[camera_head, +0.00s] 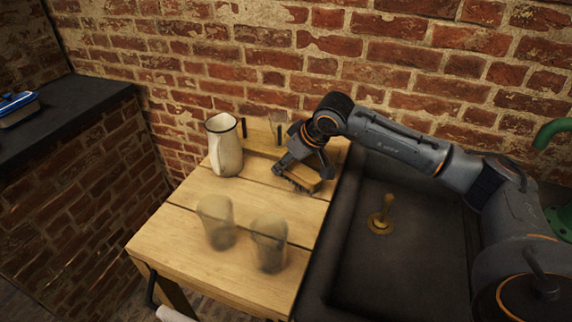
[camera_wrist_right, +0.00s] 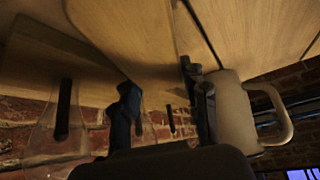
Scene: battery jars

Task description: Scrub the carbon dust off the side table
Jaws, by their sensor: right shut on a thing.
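The side table (camera_head: 180,222) is a light wooden plank table against the brick wall. My right gripper (camera_head: 304,172) is low over its back right part, shut on a wooden block-like brush (camera_head: 301,178). The brush is at or just above the tabletop; I cannot tell whether it touches. In the right wrist view the gripper's fingers (camera_wrist_right: 163,108) show close up, with wood behind them. No carbon dust stands out clearly; dark smudges near the front jars are hard to tell from the jars. My left gripper is not in view.
A cream pitcher (camera_head: 225,146) stands left of the brush. Two hazy glass jars, a left one (camera_head: 216,222) and a right one (camera_head: 269,243), stand in front. A clear jar (camera_head: 278,130) is behind. A dark sink (camera_head: 400,265) borders the table on the right.

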